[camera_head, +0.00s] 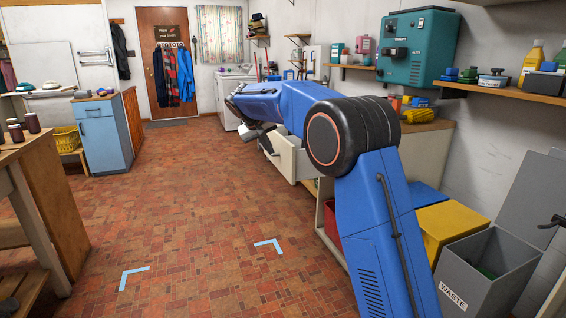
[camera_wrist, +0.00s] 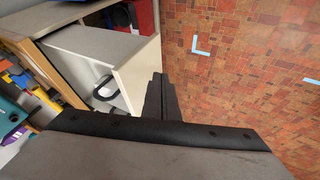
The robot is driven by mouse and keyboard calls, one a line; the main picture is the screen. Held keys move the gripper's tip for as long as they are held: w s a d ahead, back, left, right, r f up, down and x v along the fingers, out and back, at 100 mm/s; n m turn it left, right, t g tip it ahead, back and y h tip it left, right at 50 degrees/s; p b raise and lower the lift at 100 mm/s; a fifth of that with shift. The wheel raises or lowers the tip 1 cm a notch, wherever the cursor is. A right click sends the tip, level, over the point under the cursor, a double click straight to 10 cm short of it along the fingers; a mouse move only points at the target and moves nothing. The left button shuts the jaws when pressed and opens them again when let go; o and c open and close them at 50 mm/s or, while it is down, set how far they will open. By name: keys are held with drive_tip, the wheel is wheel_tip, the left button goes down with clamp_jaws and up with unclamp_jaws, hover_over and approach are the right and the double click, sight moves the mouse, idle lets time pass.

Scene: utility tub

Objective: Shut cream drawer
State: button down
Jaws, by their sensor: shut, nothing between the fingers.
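The cream drawer (camera_head: 292,158) stands pulled out from the cabinet along the right wall in the head view, partly hidden behind my arm. In the wrist view the drawer (camera_wrist: 136,76) sticks out at the upper left, with its front panel facing the floor side. My gripper (camera_wrist: 159,88) is shut and empty, just right of the panel's edge. I cannot tell whether it touches the panel.
The brick-patterned floor (camera_head: 180,215) is clear to the left of the drawer. A blue cabinet (camera_head: 102,135) and a wooden bench stand on the left. A yellow bin (camera_head: 450,225) and a grey waste bin (camera_head: 480,275) stand at the right. Shelves line the right wall.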

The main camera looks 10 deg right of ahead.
drive_tip(key=w+a, duration=0.1)
drive_tip(key=w, duration=0.1)
approach(287, 167)
wheel_tip(287, 167, down, 3)
drive_tip(key=a, duration=0.3)
drive_tip(key=shift+w+d+f, duration=0.1)
drive_tip(key=shift+w+d, duration=0.2)
drive_tip(key=shift+d, duration=0.45)
drive_tip(key=shift+w+d+f, duration=0.15)
drive_tip(key=shift+w+d, duration=0.1)
drive_tip(key=shift+d, duration=0.5)
drive_tip(key=shift+w+d+f, duration=0.1)
drive_tip(key=shift+w+d, duration=0.2)
drive_tip(key=shift+d, duration=0.45)
drive_tip(key=shift+d, duration=0.15)
drive_tip(key=w+d, duration=0.1)
drive_tip(key=d, duration=1)
drive_tip(key=w+d, duration=0.2)
drive_tip(key=d, duration=1)
drive_tip(key=w+d, duration=0.2)
drive_tip(key=d, duration=1)
drive_tip(key=shift+w, duration=0.25)
drive_tip(key=shift+d, duration=0.45)
drive_tip(key=shift+d+r, duration=0.1)
